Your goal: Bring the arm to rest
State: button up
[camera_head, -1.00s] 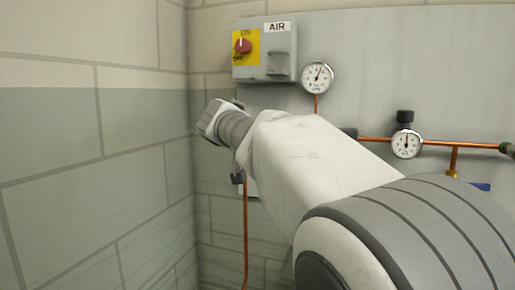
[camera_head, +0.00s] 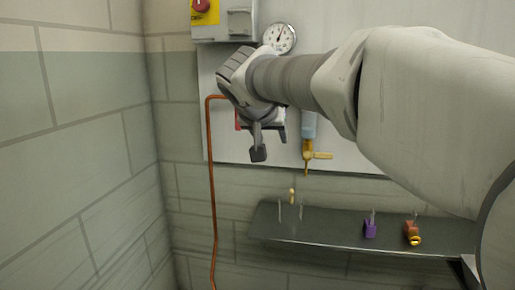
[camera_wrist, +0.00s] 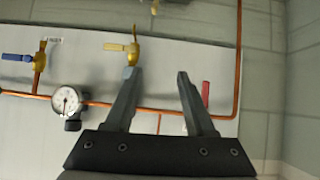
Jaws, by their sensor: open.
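My arm reaches in from the right in the head view. My gripper (camera_head: 258,152) is at its end, pointing down in front of the grey wall panel (camera_head: 345,155). In the wrist view my gripper (camera_wrist: 157,75) shows two dark fingers spread apart, with nothing between them. The panel with its pipes and valves lies beyond the fingertips. A red handle (camera_wrist: 205,93) shows just right of the right finger, and a yellow valve (camera_wrist: 132,50) shows just beyond the left fingertip. I cannot tell the exact gap to the panel.
A dark shelf (camera_head: 325,232) below carries small tags or locks, one purple (camera_head: 370,229) and one orange-red (camera_head: 412,232). A gauge (camera_head: 280,38) and a switch box (camera_head: 240,20) are above. A copper pipe (camera_head: 212,180) runs down at the left. Block walls form a corner.

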jog(key=s+d+f+n+g+y, duration=0.1)
jog(key=s+d+f+g, duration=0.1)
jog(key=s+d+f, duration=0.4)
jog(key=s+d+f+g, duration=0.1)
jog(key=s+d+f, duration=0.1)
jog(key=s+d, duration=0.45)
jog(key=s+f+n+g+y, duration=0.1)
jog(key=s+f, duration=0.4)
jog(key=s, duration=0.3)
jog(key=s+f+g+y, duration=0.1)
jog(key=s+f, duration=0.5)
jog(key=s, duration=0.3)
notch_tip(320, 180, up, 25)
jog(key=p, duration=2.4)
jog(key=shift+a+f+p, duration=0.15)
jog(key=shift+p, duration=0.15)
